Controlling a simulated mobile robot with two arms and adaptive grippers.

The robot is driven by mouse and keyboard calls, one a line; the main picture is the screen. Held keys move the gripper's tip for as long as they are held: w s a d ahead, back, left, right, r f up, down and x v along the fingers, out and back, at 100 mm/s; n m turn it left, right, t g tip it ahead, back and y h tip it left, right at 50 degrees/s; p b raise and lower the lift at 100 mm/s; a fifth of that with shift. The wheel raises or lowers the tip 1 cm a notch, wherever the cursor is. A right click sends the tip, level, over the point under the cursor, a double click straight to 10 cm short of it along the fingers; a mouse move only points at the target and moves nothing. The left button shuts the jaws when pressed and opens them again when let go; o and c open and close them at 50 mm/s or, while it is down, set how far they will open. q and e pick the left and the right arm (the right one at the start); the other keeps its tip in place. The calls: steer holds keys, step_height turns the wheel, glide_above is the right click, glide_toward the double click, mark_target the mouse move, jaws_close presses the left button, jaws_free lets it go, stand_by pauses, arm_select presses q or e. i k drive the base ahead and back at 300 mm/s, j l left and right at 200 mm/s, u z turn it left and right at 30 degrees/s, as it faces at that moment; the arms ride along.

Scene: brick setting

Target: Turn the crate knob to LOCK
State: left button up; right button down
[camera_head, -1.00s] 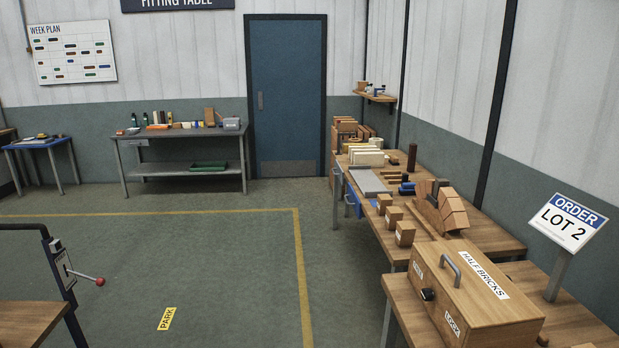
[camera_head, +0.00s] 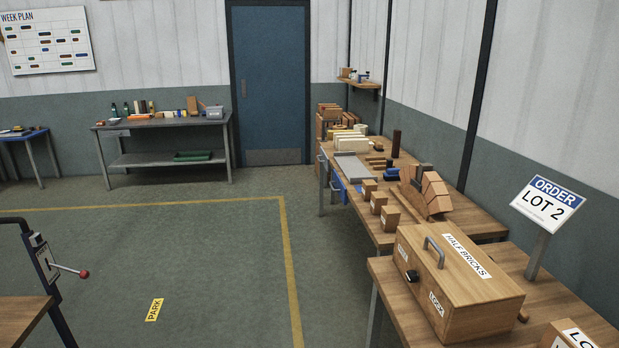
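The wooden crate (camera_head: 465,302) labelled HALF BRICKS stands on the near right table. It has a grey handle on its lid. The black knob (camera_head: 411,276) is on the crate's left-facing side, between a small upper label, too small to read, and a lower label (camera_head: 436,304) that seems to read LOCK. The knob's exact pointing direction is too small to tell. Neither of my grippers shows in the head view.
The near table (camera_head: 392,296) also bears an ORDER LOT 2 sign (camera_head: 547,205) and part of another labelled box (camera_head: 568,336). Small wooden blocks and an arched brick piece (camera_head: 426,192) stand on the table behind. The floor (camera_head: 215,260) left of the tables is clear.

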mark_target(412, 277)
steer(key=i+j+z, duration=0.2)
steer(key=z, duration=0.25)
steer(key=i+j+z, duration=0.15)
steer(key=z, duration=0.3)
steer(key=i+j+z, duration=0.15)
steer(key=j+z, duration=0.3)
steer(key=l, duration=0.1)
